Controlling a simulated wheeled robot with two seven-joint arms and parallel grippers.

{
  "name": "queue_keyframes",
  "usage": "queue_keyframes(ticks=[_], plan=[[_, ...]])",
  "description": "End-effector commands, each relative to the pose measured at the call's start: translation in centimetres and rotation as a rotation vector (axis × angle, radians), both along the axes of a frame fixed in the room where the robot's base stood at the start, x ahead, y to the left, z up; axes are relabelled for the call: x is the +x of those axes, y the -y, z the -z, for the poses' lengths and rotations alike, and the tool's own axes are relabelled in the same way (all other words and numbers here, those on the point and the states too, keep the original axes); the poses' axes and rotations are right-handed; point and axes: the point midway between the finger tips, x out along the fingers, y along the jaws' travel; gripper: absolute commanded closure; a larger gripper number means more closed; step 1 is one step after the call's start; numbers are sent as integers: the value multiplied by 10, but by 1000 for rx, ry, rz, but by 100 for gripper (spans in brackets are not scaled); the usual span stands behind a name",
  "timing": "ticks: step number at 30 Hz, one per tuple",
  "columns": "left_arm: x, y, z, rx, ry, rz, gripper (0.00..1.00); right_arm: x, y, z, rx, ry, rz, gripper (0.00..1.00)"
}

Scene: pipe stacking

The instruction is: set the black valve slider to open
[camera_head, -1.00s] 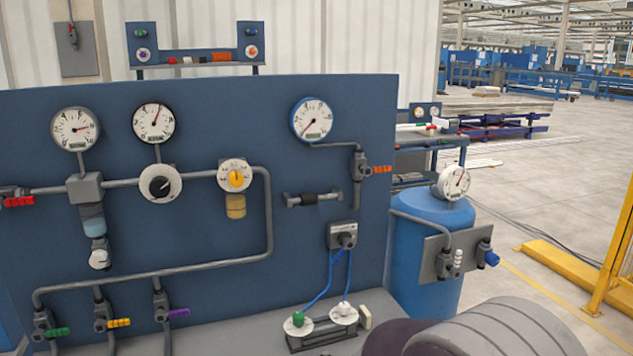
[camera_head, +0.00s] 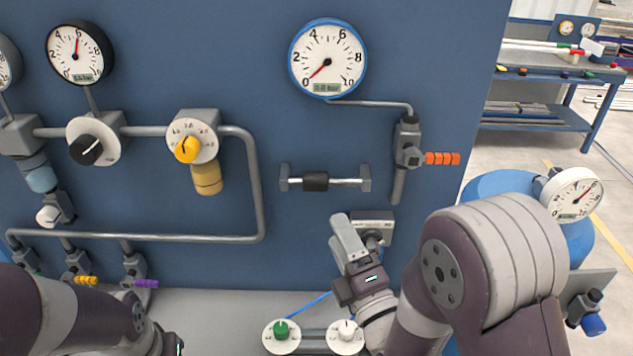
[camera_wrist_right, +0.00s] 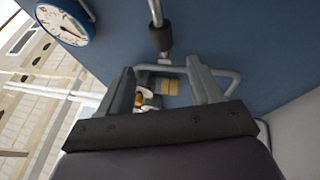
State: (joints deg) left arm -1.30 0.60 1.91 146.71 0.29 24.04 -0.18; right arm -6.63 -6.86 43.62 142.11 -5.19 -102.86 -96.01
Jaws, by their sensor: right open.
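The black valve slider (camera_head: 315,181) is a short black sleeve on a horizontal metal rod between two grey end blocks on the blue panel. It sits slightly left of the rod's middle. My right gripper (camera_head: 347,236) is below and slightly right of it, fingers pointing up, apart from it. In the right wrist view, the slider (camera_wrist_right: 160,38) shows beyond the two spread, empty fingers (camera_wrist_right: 163,85). My left arm is at the lower left; only part of its gripper body shows at the bottom edge, and its fingers are out of sight.
A blue-rimmed gauge (camera_head: 328,58) is above the slider. An orange-handled valve (camera_head: 440,158) is to the right. A yellow-knob dial (camera_head: 188,146) and a grey pipe loop (camera_head: 256,190) are to the left. A grey socket box (camera_head: 376,226) is behind my right gripper.

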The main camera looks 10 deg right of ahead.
Motion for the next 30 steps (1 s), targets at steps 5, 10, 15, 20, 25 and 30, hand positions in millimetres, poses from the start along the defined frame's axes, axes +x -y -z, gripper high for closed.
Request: queue_keyframes(ticks=[5,10,15,20,25,30], plan=[[0,0,-21,0,1,0,58,42,-9,-16,2,0,0,35],[0,0,-34,0,1,0,58,81,-17,-25,3,-2,0,35],[0,0,-40,0,0,0,58,102,-21,-28,4,-2,1,35],[0,0,-41,0,0,0,58,109,-23,-28,4,-3,1,35],[0,0,-41,0,0,0,58,110,-23,-28,4,-3,0,35],[0,0,-41,0,0,0,58,109,-23,-28,4,-3,0,78]])
